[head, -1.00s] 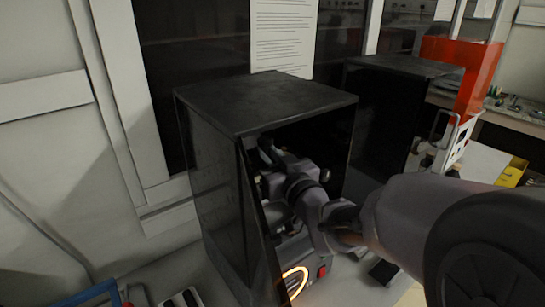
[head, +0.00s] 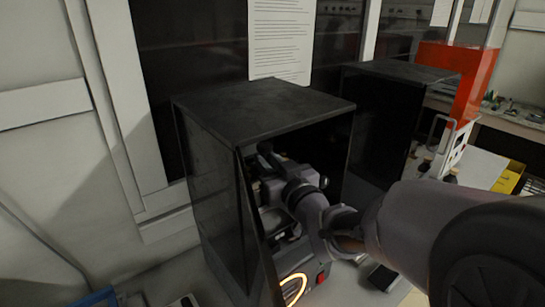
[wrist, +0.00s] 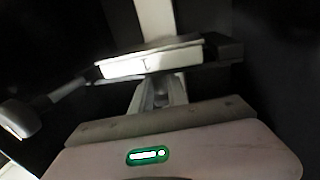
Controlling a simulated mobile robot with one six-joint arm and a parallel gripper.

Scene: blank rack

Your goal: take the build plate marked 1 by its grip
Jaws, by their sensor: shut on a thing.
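The build plate (wrist: 215,52) is a flat dark slab in the wrist view, with a pale front block (wrist: 125,67) that bears a small mark, seemingly a 1. My gripper (wrist: 160,88) reaches up to the plate's front from below and is shut on its grip. The exact contact is dim and partly hidden. In the head view my gripper (head: 275,165) is inside the open black cabinet (head: 215,190), and its fingertips and the plate cannot be made out.
The cabinet's walls and top enclose my gripper closely. A machine with a glowing ring (head: 293,289) and a red button (head: 321,278) sits low inside. A pale column (wrist: 155,20) rises behind the plate. A second black cabinet (head: 385,115) stands to the right.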

